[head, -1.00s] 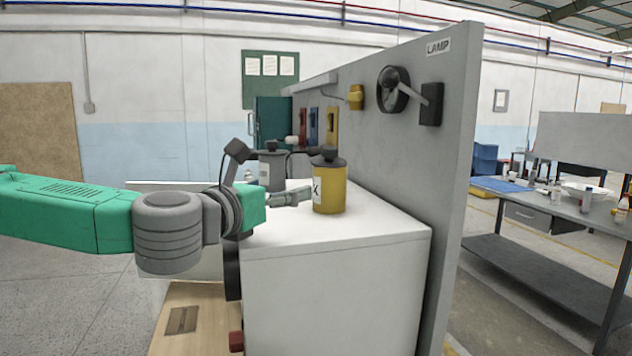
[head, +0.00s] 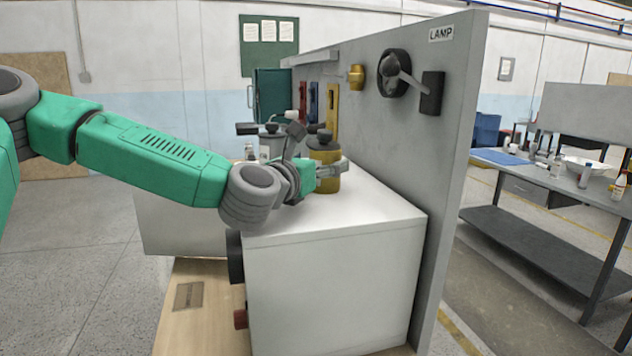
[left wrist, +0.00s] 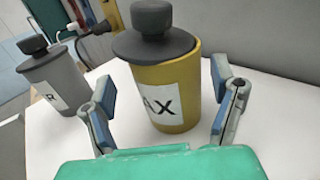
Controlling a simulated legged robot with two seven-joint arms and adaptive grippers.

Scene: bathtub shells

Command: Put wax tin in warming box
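The wax tin (head: 325,153) is a yellow cylinder with a dark lid and knob. It stands upright on a white top beside the grey panel. In the left wrist view the tin (left wrist: 185,75) shows a white label reading "AX". My left gripper (head: 330,172) is at the tin in the head view. In the left wrist view the gripper (left wrist: 164,95) is open, one finger on each side of the tin, with gaps visible. My right gripper is not in view. I cannot tell for certain which thing is the warming box; the white box (head: 330,290) bears the tin.
A grey tin (left wrist: 55,80) with a dark lid stands left of the wax tin. A teal cabinet (head: 272,95) is behind. Bare white top lies in front of the tin.

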